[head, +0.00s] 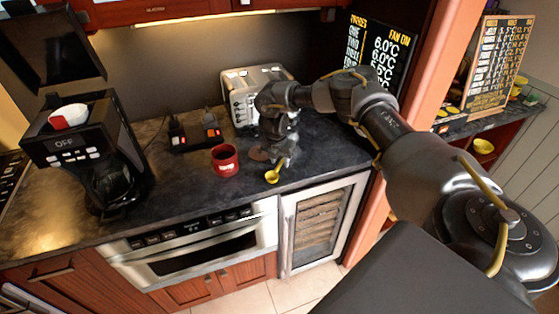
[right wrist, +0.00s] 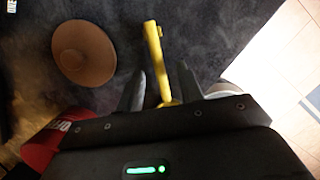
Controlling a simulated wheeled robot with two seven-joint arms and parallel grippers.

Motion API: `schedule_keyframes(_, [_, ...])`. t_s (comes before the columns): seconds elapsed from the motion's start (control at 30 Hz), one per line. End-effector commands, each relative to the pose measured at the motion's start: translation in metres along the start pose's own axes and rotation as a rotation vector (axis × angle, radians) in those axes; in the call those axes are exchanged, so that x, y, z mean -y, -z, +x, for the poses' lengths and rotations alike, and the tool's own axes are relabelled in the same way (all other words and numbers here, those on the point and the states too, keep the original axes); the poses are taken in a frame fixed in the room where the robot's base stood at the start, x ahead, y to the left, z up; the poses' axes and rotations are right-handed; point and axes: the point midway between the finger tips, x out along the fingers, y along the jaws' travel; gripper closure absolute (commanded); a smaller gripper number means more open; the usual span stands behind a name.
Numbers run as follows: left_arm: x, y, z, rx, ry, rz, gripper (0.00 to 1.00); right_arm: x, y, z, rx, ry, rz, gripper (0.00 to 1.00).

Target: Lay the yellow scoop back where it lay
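The yellow scoop (head: 272,176) is at the front edge of the dark counter, its bowl toward the front and its handle slanting up to the right. In the right wrist view, its handle (right wrist: 154,45) runs between the two fingers of my right gripper (right wrist: 162,75). Dark gaps show between the handle and each finger, so the gripper looks open around it. In the head view my right gripper (head: 282,152) points down just above the scoop. The scoop's lower end is hidden by the gripper body in the wrist view. My left gripper is not seen.
A red mug (head: 225,160) stands left of the scoop, and a brown round disc (right wrist: 84,52) lies close by. A toaster (head: 243,92) stands behind, a coffee maker (head: 95,150) at the left. The microwave drawer (head: 200,250) is below the counter (head: 180,205).

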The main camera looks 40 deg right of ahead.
Motion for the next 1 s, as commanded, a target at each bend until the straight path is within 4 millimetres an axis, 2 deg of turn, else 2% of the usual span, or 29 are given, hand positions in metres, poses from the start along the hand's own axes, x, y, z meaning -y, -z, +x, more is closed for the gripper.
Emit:
schedule_keyframes(0.17, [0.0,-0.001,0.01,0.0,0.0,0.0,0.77,-0.001,0.0,-0.025,0.002,-0.006,-0.001,0.63])
schedule_keyframes(0.4, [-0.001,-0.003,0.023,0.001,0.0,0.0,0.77,-0.001,0.0,-0.072,0.002,-0.005,-0.001,0.63])
schedule_keyframes(0.5, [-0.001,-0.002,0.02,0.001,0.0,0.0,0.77,-0.001,-0.001,-0.091,0.003,-0.005,-0.001,0.63])
schedule_keyframes(0.7, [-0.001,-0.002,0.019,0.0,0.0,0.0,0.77,0.0,-0.001,-0.104,0.002,-0.002,0.001,0.63])
schedule_keyframes(1.0, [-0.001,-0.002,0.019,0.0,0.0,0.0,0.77,0.0,0.0,-0.104,0.0,-0.001,0.001,0.63])
